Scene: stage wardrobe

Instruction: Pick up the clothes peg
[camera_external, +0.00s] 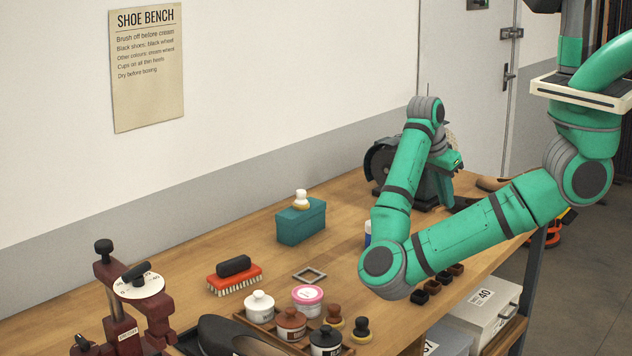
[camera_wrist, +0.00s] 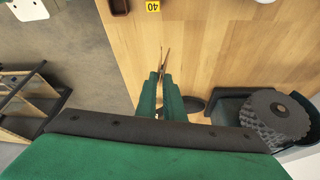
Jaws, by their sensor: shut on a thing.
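In the wrist view, my gripper (camera_wrist: 162,76) points away over the wooden bench top with its two green fingers close together. A thin brown wooden clothes peg (camera_wrist: 164,58) sits between the fingertips, and its narrow legs stick out past them. The rest of the peg is hidden by the fingers. How high it is above the bench is hard to tell. In the external view, my arm bends over the bench, and neither the fingertips nor the peg can be made out there.
A dark grinding wheel machine (camera_wrist: 272,118) stands right of my gripper. In the external view, a teal box (camera_external: 301,225), a red brush (camera_external: 234,280) and several jars are on the bench. Bare wood surrounds the peg.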

